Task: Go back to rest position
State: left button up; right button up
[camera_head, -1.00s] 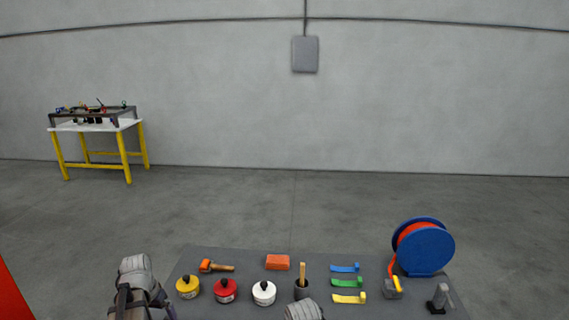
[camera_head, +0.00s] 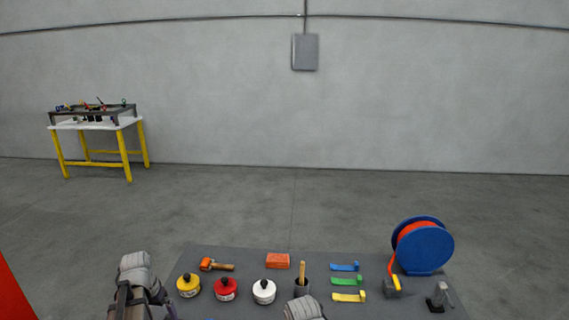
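My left arm (camera_head: 137,278) comes up at the lower left, beside the left edge of the grey table (camera_head: 220,255). Only its grey and dark links show. My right arm (camera_head: 305,309) shows as one small grey rounded link at the bottom edge, in front of the dark cup (camera_head: 302,284). The fingers of both grippers are outside the picture, so I see neither opening nor anything held.
The table holds yellow (camera_head: 188,287), red (camera_head: 225,290) and white (camera_head: 264,292) cans, an orange-headed mallet (camera_head: 214,265), an orange block (camera_head: 277,261), coloured strips (camera_head: 348,282) and a blue reel (camera_head: 425,248). A yellow-legged bench (camera_head: 124,155) stands far left. The floor between is clear.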

pick_arm(q)
jog(key=f+b, duration=0.4)
jog(key=f, duration=0.1)
jog(key=w+f+b, duration=0.1)
jog(key=f+b, duration=0.1)
jog(key=shift+f, duration=0.2)
notch_tip(320, 180, up, 11)
jog(key=p, duration=1)
jog(key=shift+f, duration=0.1)
jog(key=shift+a+f, duration=0.25)
jog(key=shift+a, duration=0.1)
jog(key=shift+s, duration=0.15)
